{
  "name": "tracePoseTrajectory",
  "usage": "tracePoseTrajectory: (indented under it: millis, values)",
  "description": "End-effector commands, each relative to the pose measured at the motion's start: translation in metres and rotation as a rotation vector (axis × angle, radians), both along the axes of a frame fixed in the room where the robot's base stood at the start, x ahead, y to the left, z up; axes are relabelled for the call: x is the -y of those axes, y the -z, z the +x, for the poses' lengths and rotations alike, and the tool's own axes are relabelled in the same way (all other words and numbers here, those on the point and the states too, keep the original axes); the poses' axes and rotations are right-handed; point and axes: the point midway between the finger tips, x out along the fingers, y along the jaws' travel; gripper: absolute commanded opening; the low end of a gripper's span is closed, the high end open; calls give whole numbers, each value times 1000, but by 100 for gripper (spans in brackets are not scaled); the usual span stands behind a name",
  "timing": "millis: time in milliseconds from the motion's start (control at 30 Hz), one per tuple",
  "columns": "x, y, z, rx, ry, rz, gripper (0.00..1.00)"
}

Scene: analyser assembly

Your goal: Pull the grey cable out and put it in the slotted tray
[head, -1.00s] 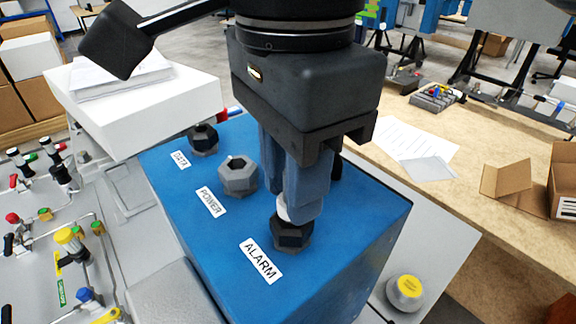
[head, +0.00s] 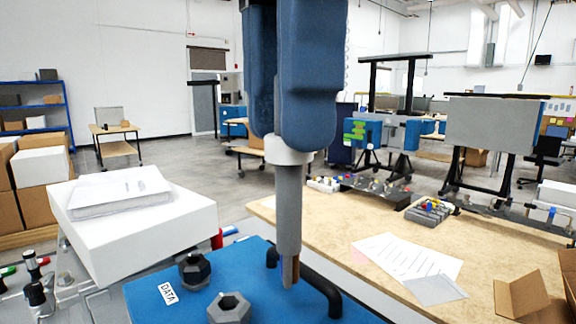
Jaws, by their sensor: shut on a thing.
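My gripper (head: 291,135) is shut on the grey cable (head: 289,208), holding it by its white collar. The cable end hangs upright, with a narrower grey and brown tip at the bottom. It is in front of the blue box (head: 240,270) and looks clear of any socket. The ALARM socket and label are out of view. A grey tray (head: 430,212) holding coloured pieces lies on the wooden bench; I cannot tell whether it is the slotted tray.
The DATA socket (head: 195,270) and a grey hexagonal socket (head: 229,307) stand on the blue box, near a black handle (head: 322,285). A white box (head: 135,220) is at left. The wooden bench (head: 345,225) bears papers (head: 405,258) and an open carton (head: 525,300).

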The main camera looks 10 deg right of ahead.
Motion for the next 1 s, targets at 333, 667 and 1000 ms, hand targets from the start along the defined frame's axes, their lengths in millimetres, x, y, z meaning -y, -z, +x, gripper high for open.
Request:
tracePoseTrajectory:
  millis: [333,667,1000]
  values:
    - [0,-23,0,0,0,1,1]
    - [0,-41,0,0,0,0,1]
    - [0,-59,0,1,1,0,1]
